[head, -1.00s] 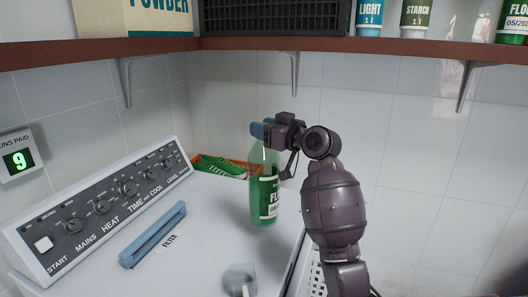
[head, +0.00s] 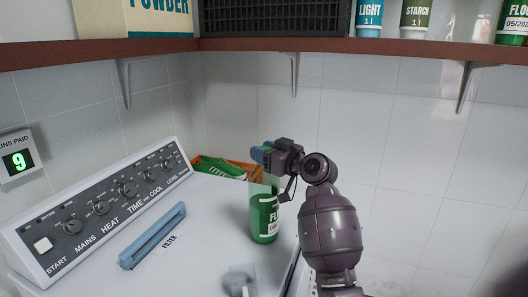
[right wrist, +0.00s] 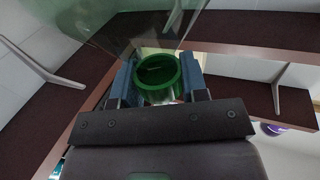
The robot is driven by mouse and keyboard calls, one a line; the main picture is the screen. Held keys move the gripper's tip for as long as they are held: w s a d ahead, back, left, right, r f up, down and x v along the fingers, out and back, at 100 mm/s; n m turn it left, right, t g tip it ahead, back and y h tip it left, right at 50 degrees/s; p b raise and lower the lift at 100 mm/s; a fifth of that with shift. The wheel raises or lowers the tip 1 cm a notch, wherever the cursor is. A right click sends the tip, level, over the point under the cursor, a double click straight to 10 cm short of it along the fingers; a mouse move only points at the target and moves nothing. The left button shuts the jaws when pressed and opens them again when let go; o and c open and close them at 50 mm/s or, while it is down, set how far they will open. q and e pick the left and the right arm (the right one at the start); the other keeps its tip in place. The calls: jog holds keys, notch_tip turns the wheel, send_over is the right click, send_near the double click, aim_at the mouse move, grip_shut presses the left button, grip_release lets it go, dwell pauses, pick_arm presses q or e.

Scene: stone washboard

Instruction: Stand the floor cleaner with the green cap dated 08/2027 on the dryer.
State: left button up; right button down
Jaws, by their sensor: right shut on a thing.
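My right gripper (head: 262,154) is shut on the top of a green floor cleaner bottle (head: 264,218). The bottle hangs or stands upright at the right side of the white dryer top (head: 205,225); I cannot tell whether its base touches. Its label is partly legible, and its date cannot be read. In the right wrist view a green cap (right wrist: 157,80) sits between the blue fingers. Another green floor cleaner (head: 513,22), dated 05/202-, is cut off at the right end of the shelf. My left gripper is not in view.
A pale blue cup-like object (head: 240,278) is on the dryer's front. A blue filter handle (head: 153,236) and a control panel (head: 105,205) lie left. A brown shelf (head: 250,43) holds other goods above.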

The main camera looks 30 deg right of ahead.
jog(key=c, duration=0.6)
grip_release()
jog(key=shift+c, duration=0.2)
